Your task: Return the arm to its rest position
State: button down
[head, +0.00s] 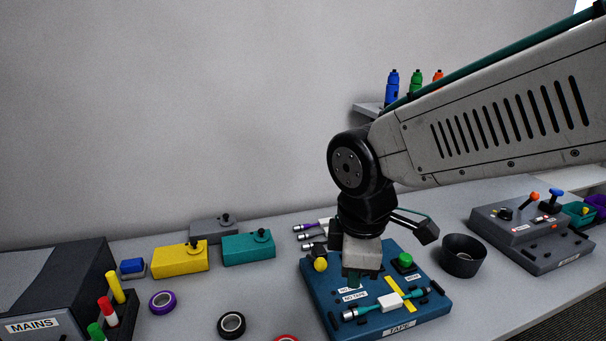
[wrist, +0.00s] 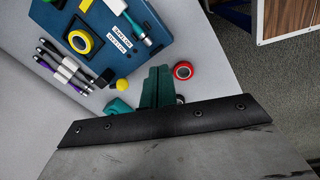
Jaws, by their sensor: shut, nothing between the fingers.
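My gripper (head: 355,281) hangs from the end of my arm, pointing down over the blue tape panel (head: 421,316) in the head view. Its teal fingers are together with nothing between them. In the wrist view my gripper (wrist: 158,85) also shows its teal fingers closed and empty, beside the panel (wrist: 157,30). A teal cable with a white block (head: 390,302) lies along the front of the panel, clear of the fingers as far as I can tell. My arm reaches in from the upper right of the head view.
A black cup (head: 463,256) and a grey control box (head: 535,238) stand to the right. Yellow (head: 180,260) and teal (head: 248,249) boxes stand at the left, near a purple tape roll (head: 162,302) and a black one (head: 231,325). Several bundled cables (wrist: 66,68) lie beside the panel.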

jog(key=s+d+r+m, duration=0.1)
jog(key=s+d+m, duration=0.5)
jog(key=d+m, duration=0.2)
jog(key=s+d+r+m, duration=0.2)
jog(key=s+d+m, duration=0.4)
jog(key=d+m, duration=0.1)
jog(key=shift+s+d+r+m, duration=0.3)
jog(key=shift+d+m, duration=0.1)
jog(key=shift+d, duration=0.5)
